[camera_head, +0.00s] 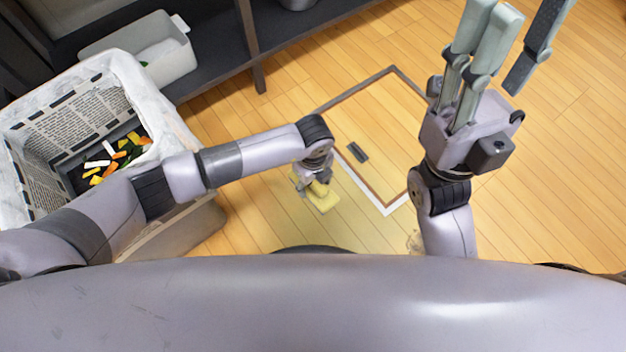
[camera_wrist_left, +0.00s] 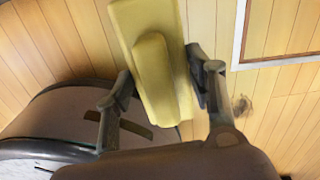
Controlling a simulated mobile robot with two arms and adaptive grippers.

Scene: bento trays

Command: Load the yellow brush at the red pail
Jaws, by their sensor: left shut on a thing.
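The yellow brush (camera_head: 324,201) is a pale yellow block with a raised ridge, in my left gripper (camera_head: 317,184) above the wooden floor. In the left wrist view the brush (camera_wrist_left: 153,70) lies between the two fingers of my left gripper (camera_wrist_left: 160,88), which are shut on it. My right gripper (camera_head: 525,30) is at the upper right of the head view, its fingers spread and empty; some tips are cut off by the frame. No red pail shows in either view.
A white-lined bin (camera_head: 165,125) with colourful scraps stands at the left under my left arm. A grey tub (camera_head: 177,67) sits on a dark shelf (camera_head: 213,82) behind. A frame outline (camera_head: 345,98) with a small dark block (camera_head: 357,152) marks the otherwise open floor.

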